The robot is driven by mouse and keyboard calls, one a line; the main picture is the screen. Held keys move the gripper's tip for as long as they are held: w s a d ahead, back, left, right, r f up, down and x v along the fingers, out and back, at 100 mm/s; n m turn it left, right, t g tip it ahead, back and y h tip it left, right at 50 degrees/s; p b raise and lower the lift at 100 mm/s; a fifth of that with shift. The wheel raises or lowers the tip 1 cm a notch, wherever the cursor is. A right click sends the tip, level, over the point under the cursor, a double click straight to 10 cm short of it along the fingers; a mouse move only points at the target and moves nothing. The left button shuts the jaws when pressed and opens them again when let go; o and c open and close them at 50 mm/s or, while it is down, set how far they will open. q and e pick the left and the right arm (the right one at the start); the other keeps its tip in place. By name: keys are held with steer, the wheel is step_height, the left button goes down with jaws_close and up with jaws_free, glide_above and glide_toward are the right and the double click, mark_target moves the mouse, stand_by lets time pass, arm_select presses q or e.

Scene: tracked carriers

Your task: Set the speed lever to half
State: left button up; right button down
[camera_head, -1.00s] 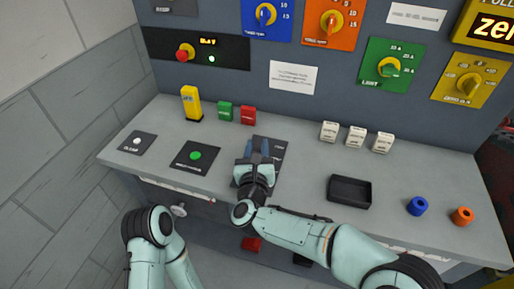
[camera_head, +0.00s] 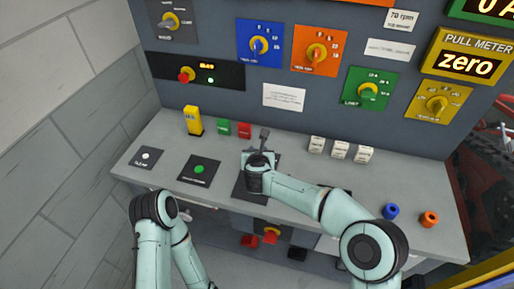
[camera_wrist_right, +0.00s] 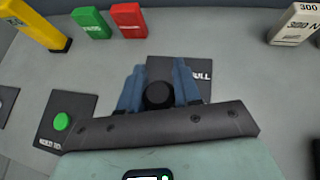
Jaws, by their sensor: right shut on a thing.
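The speed lever is a dark stick (camera_head: 264,138) standing up from a dark plate (camera_head: 245,188) on the grey desk. My right gripper (camera_head: 261,155) is at the lever, its palm hiding the fingertips and part of the plate. In the right wrist view, the lever's round black knob (camera_wrist_right: 158,95) sits between the two blue fingers of my right gripper (camera_wrist_right: 159,88), which is shut on it. Lettering ending in "ULL" shows at the far right of the plate; the other marks are hidden. My left arm shows at lower left, but its gripper is out of view.
Left of the lever are a green button (camera_head: 199,169) and a white one (camera_head: 145,155). Behind stand yellow (camera_head: 193,121), green (camera_head: 223,127) and red (camera_head: 244,130) blocks.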

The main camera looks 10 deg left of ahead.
steer(key=shift+w+d+f, duration=0.15)
steer(key=shift+w, duration=0.25)
steer(key=c, duration=0.9)
jaws_free()
steer(key=shift+s+r, duration=0.25)
steer(key=shift+s, duration=0.2)
steer(key=b+v, duration=0.2)
steer(key=v, duration=1)
steer(key=shift+s, duration=0.1)
